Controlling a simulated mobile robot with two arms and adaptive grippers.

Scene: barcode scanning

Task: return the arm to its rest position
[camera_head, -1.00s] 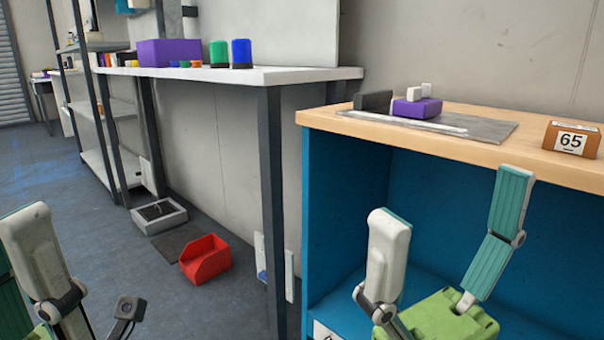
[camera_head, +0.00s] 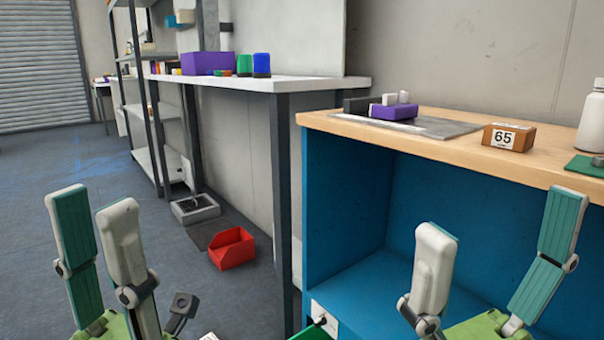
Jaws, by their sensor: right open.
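My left gripper (camera_head: 90,205) is at the lower left in the head view, over the floor, with its two fingers pointing up. The gap between its fingers is narrow at the tips and looks empty, but how far it is open is hard to judge. My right gripper (camera_head: 503,212) is at the lower right, in front of the blue cabinet (camera_head: 342,200). Its fingers are spread wide with nothing between them. Neither gripper touches any object that I can see.
A white table (camera_head: 300,84) holds a purple bin (camera_head: 207,63). A red bin (camera_head: 232,248) lies on the floor, which is clear at left.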

